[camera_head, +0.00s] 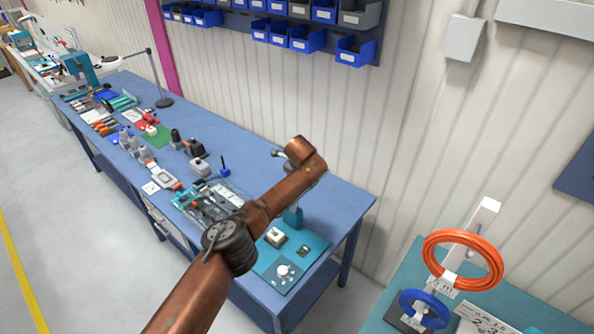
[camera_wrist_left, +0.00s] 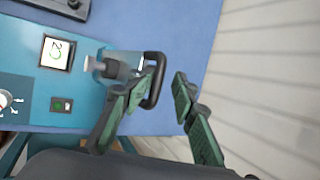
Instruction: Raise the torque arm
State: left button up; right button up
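The part that looks like the torque arm is a black loop handle (camera_wrist_left: 161,66) with a grey cylinder (camera_wrist_left: 105,68) beside it, over a teal block at the bench edge in the left wrist view. My left gripper (camera_wrist_left: 168,85) is open there. One green finger overlaps the loop and the other stands apart to its right. The loop's right side shows between the fingertips; I cannot tell whether a finger touches it. In the head view my brown left arm covers most of this spot, and only a teal piece (camera_head: 293,216) shows below it. My right gripper is not in view.
The blue workbench (camera_head: 345,205) holds tools and a teal mat (camera_head: 270,262) with small devices. A ribbed white wall (camera_wrist_left: 265,75) stands close behind. Blue bins (camera_head: 306,39) hang above.

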pick_arm(q)
jog(key=a+v, duration=0.1)
jog(key=v, duration=1)
jog(key=shift+s+d+r, duration=0.15)
jog(key=shift+d+r, duration=0.2)
jog(key=shift+d, duration=0.15)
